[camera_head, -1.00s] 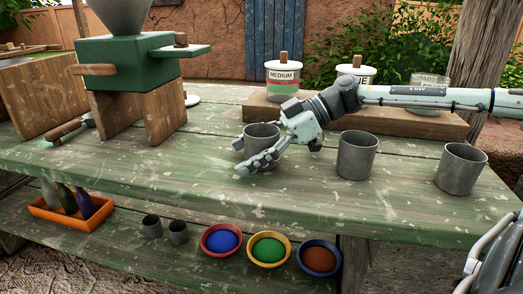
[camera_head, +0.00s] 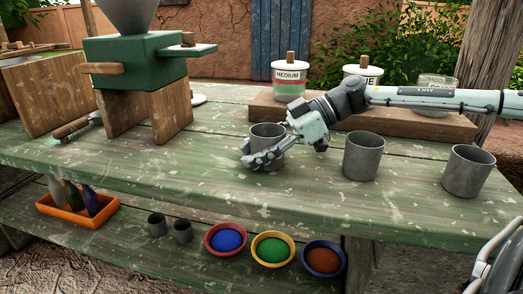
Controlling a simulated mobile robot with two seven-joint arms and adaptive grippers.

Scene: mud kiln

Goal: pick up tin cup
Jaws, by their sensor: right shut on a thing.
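Three grey tin cups stand in a row on the green weathered table (camera_head: 200,165). My right gripper (camera_head: 262,158) is shut on the left tin cup (camera_head: 268,131), its fingers around the front and side of it. The fingers hide the cup's lower part, so I cannot tell whether its base touches the table. The middle tin cup (camera_head: 363,157) and the right tin cup (camera_head: 468,172) stand upright and apart from the gripper. My left gripper is not in view.
Lidded jars, one marked MEDIUM (camera_head: 288,78), stand on a wooden riser (camera_head: 400,124) behind the cups. A green grinder (camera_head: 133,62) stands at the left. The lower shelf holds an orange bottle tray (camera_head: 70,218), small cups and colored bowls (camera_head: 272,251). Open tabletop lies left of the gripper.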

